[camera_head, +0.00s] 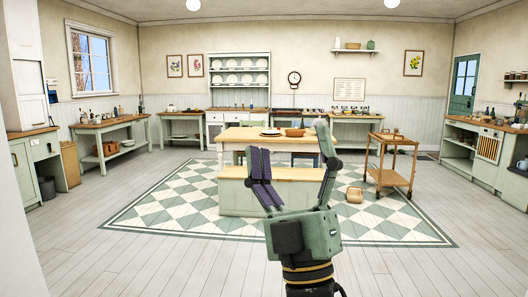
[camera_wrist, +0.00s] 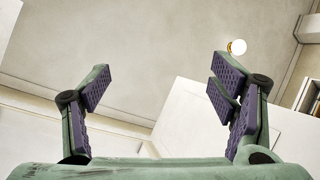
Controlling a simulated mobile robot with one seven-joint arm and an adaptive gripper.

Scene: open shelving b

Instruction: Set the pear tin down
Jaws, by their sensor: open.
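My gripper (camera_head: 295,172) is raised in front of me in the head view, its fingers pointing up and spread wide. It is open, with nothing between the fingers. In the wrist view my gripper (camera_wrist: 160,95) also shows open and empty, with the ceiling beyond it. I cannot make out a pear tin in either view. Small items on the far counters are too small to tell apart.
A kitchen table (camera_head: 236,134) with a bowl (camera_head: 294,132) and plates (camera_head: 271,132) stands ahead, partly behind my gripper. A wooden trolley (camera_head: 388,177) is right of it. Counters line the walls. The floor (camera_head: 130,240) at the front left is clear.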

